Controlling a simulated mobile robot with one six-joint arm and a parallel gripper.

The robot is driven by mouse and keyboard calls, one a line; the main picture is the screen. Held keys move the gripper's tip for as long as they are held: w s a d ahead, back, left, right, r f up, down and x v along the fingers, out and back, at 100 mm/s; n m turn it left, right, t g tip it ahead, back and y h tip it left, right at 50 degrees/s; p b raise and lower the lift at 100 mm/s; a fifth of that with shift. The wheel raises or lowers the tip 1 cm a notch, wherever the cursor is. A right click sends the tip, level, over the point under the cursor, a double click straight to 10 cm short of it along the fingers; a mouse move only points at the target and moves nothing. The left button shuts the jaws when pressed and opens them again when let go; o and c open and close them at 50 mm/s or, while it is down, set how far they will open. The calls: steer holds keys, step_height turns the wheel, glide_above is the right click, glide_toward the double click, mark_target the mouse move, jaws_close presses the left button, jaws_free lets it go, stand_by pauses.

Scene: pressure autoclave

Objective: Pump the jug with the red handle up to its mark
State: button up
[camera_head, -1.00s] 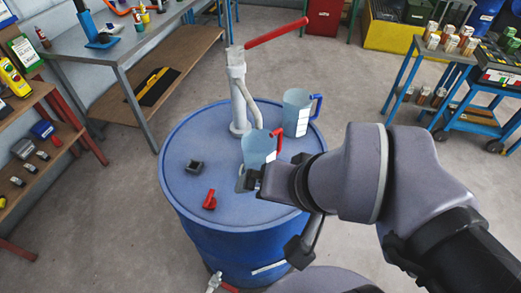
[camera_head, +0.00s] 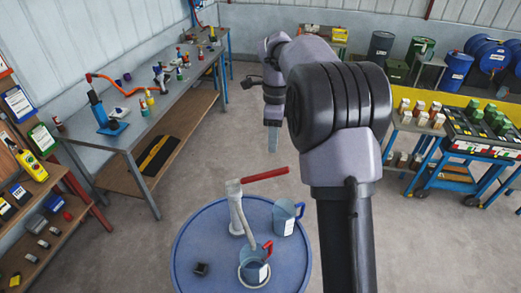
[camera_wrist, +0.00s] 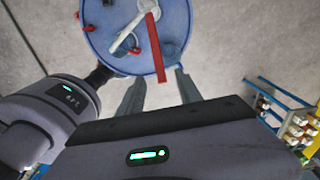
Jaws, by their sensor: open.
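The jug with the red handle (camera_head: 250,272) stands upright on the blue drum, close in front of the white hand pump (camera_head: 237,213). It has a white label; I cannot make out its mark or liquid level. The pump's spout hose hangs over or at the jug. The pump's long red lever (camera_head: 265,174) points right; it also shows in the wrist view (camera_wrist: 155,48). My gripper (camera_head: 272,143) is raised beyond the drum, pointing down. In the wrist view my gripper (camera_wrist: 160,85) is open and empty, its fingers on either side of the lever's end in the picture.
A second jug, with a blue handle (camera_head: 285,218), stands right of the pump on the drum top (camera_head: 205,235). A small dark block (camera_head: 200,270) lies at its left. A workbench (camera_head: 165,115) is at the left, a blue cart (camera_head: 430,165) at the right. Floor behind the drum is clear.

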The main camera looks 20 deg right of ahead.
mark_target(259, 177)
step_height(259, 177, down, 17)
steer(key=shift+s, duration=0.2)
steer(key=shift+a, duration=0.1)
jaws_close()
stand_by(1.2)
